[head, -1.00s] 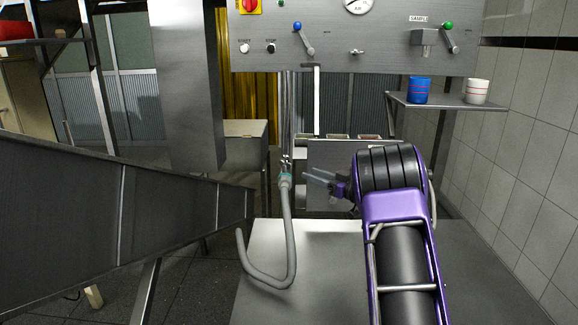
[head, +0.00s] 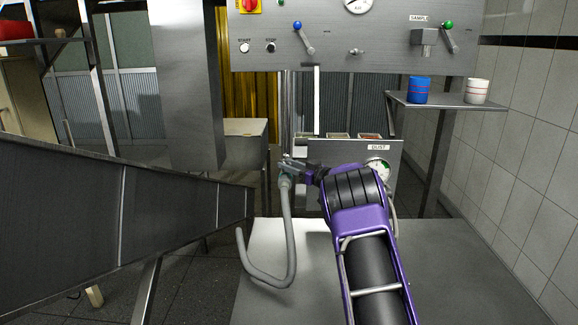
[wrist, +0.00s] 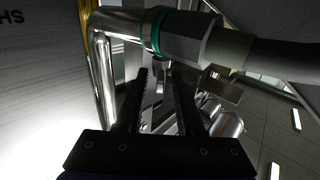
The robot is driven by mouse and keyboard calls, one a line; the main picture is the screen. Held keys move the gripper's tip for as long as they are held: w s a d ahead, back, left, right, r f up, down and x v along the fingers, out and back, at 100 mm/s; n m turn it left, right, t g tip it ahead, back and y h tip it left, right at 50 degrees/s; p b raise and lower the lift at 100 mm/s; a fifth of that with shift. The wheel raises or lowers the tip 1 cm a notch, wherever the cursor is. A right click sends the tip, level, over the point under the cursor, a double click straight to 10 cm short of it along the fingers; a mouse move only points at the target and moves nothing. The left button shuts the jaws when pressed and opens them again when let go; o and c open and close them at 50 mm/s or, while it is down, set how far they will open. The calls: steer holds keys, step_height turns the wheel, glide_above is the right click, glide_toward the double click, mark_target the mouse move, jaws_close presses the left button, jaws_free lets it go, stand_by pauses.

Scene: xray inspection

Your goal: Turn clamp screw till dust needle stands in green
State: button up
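The grey hose (head: 288,235) rises from the bench to a metal pipe end with a teal band (head: 285,180). In the wrist view the teal band (wrist: 157,30) sits around the joint just beyond my fingers. My gripper (head: 291,166) is at the top of the hose; in the wrist view my gripper (wrist: 160,82) has its two fingers apart. A small metal piece, perhaps the clamp screw, shows between or behind the fingertips; I cannot tell if they touch it. The round dust gauge (head: 378,166) is partly hidden by my arm, and its needle is too small to read.
A steel bench (head: 450,270) lies below my arm, mostly clear. A large sloping grey chute (head: 90,225) is at left. A shelf (head: 450,105) at right holds a blue cup (head: 419,90) and a white cup (head: 477,91). A control panel (head: 370,45) hangs above.

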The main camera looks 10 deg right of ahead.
jaws_close()
steer(key=shift+m+t+h+b, duration=0.3)
steer(key=shift+h, duration=0.1)
steer(key=m+h+b, duration=0.1)
steer(key=m+t+h+b, duration=0.1)
steer(key=b, duration=0.1)
steer(key=m+t+h+b, duration=0.1)
steer(key=h, duration=0.1)
steer(key=shift+s+a+f, duration=0.15)
steer(key=shift+a+f, duration=0.1)
steer(key=shift+a, duration=0.05)
steer(key=m+h+b, duration=0.1)
steer(key=h+b, duration=0.1)
steer(key=b, duration=0.1)
steer(key=shift+a+t, duration=0.1)
steer(key=shift+t, duration=0.2)
steer(key=shift+r+m+h+b, duration=0.2)
steer(key=shift+m+h+b, duration=0.45)
steer(key=shift+b, duration=0.45)
steer(key=shift+r+h, duration=0.1)
steer(key=shift+h, duration=0.15)
